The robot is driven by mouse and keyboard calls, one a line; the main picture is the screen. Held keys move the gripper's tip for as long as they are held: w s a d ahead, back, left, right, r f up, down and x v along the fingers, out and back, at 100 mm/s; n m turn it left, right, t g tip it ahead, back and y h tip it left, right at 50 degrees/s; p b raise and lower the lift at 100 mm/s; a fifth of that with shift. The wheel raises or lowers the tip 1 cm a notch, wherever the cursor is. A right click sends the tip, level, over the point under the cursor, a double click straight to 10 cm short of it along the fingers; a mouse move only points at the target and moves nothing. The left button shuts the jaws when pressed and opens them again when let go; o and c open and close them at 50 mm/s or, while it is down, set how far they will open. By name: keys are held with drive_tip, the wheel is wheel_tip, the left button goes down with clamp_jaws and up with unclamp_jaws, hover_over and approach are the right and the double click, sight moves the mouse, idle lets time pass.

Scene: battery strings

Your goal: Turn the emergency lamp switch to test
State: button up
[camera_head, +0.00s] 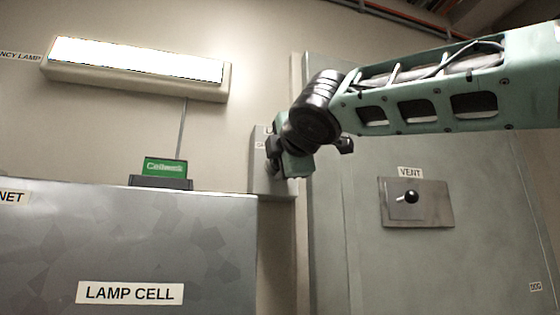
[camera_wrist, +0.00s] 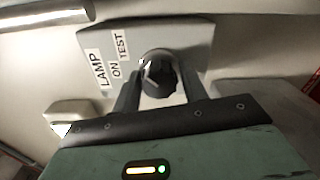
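The lamp switch is a dark round knob (camera_wrist: 160,76) on a grey box (camera_wrist: 190,40) labelled LAMP, ON and TEST in the wrist view. A small white mark shows at the knob's upper left, on the side of the labels. My gripper (camera_wrist: 160,80) has its two fingers apart, one on each side of the knob. I cannot tell whether they press on it. In the head view my gripper (camera_head: 272,160) is at the grey switch box (camera_head: 258,170), and my wrist hides the knob. The emergency lamp (camera_head: 135,68) is a lit white bar on the wall at upper left.
A grey cabinet (camera_head: 120,240) labelled LAMP CELL stands at lower left, with a green-topped cell (camera_head: 165,168) on it. A VENT panel (camera_head: 425,203) with a black-knobbed lever is on the grey door at right.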

drive_tip(key=shift+o, duration=0.5)
drive_tip(key=shift+s+d, duration=0.1)
drive_tip(key=shift+s, duration=0.2)
drive_tip(key=b+v, duration=0.4)
drive_tip(key=v, duration=1.3)
drive_tip(key=shift+w+r, duration=0.1)
